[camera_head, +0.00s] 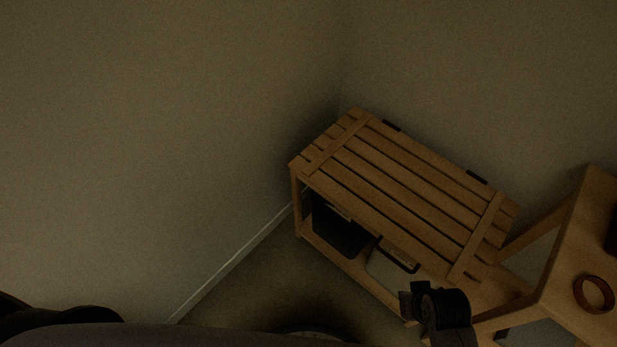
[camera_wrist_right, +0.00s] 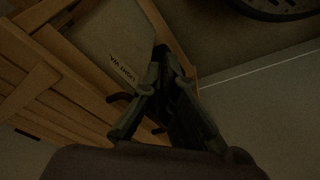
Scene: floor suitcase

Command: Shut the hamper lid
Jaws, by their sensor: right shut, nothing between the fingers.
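A wooden slatted piece (camera_head: 385,185), perhaps the hamper, stands in the corner. Its slatted top, perhaps the lid, lies over the frame, with two dark hinge-like pieces on its back edge. I cannot tell whether it is fully closed. Its front side is open below the top. My right gripper (camera_head: 408,292) is near its front right corner, shut and empty. In the right wrist view the shut fingers (camera_wrist_right: 166,60) overlap a pale box with lettering (camera_wrist_right: 112,38), beside the wooden slats (camera_wrist_right: 35,85). My left gripper is out of view.
A wooden table (camera_head: 578,255) with a ring-shaped object (camera_head: 594,294) stands close at right. Walls bound the corner; floor is visible in front.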

